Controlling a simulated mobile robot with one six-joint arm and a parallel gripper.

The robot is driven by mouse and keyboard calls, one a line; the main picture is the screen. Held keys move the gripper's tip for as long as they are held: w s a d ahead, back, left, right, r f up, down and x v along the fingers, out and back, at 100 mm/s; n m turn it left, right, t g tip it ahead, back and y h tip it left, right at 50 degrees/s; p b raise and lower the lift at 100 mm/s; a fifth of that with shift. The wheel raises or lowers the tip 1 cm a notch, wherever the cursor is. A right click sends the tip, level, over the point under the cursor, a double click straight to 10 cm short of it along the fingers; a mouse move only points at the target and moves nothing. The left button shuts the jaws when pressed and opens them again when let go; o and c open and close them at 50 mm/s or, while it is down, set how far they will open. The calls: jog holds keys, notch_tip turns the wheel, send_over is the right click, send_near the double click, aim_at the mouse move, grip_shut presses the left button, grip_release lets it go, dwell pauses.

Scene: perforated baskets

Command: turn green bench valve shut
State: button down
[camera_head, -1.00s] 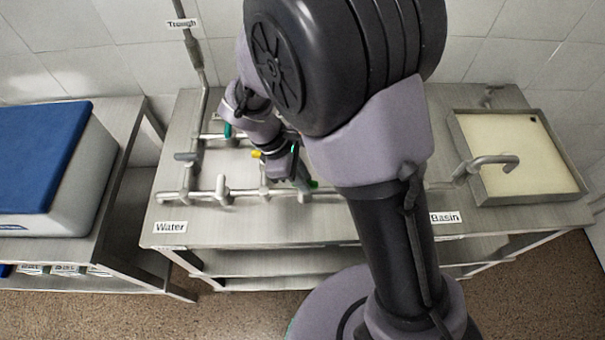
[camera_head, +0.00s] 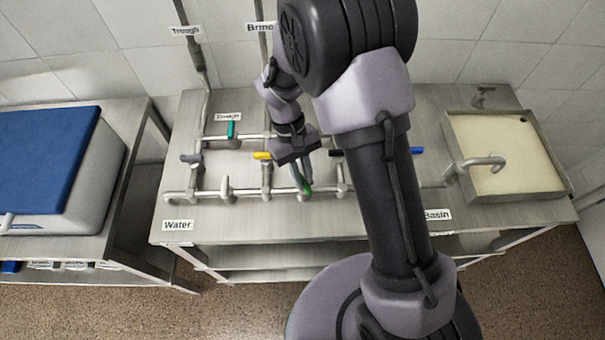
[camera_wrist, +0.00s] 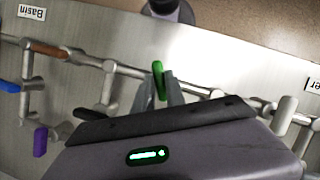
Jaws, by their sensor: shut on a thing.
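The green valve handle (camera_head: 307,189) sits on the front pipe of the bench, between the Water and Basin labels. In the wrist view the green handle (camera_wrist: 158,80) stands roughly crosswise to the pipe, at the tips of my fingers. My gripper (camera_head: 303,182) reaches down from above and is shut on this handle. In the wrist view my gripper (camera_wrist: 168,92) hides the lower part of the handle and the valve body. A teal handle (camera_head: 230,130) is on the back pipe near a Trough label.
Close by are a yellow handle (camera_head: 262,156), a black handle (camera_head: 335,153) and a blue handle (camera_head: 416,150). Bare metal valve handles (camera_head: 225,188) stand on the front pipe. A basin (camera_head: 478,199) with a tap is at the right. A blue-lidded box (camera_head: 45,150) is at the left.

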jog(key=m+y, duration=0.1)
jog(key=m, duration=0.4)
jog(key=shift+d+g+y, duration=0.15)
jog(key=shift+g+y, duration=0.15)
jog(key=shift+y, duration=0.1)
jog(key=shift+m, duration=0.3)
jog(key=c, duration=1.4)
grip_release()
jog(key=p+v, duration=0.5)
jog(key=v, duration=1.2)
jog(key=shift+w+d+r, duration=0.1)
jog(key=shift+d+r, duration=0.1)
jog(key=shift+r, duration=0.05)
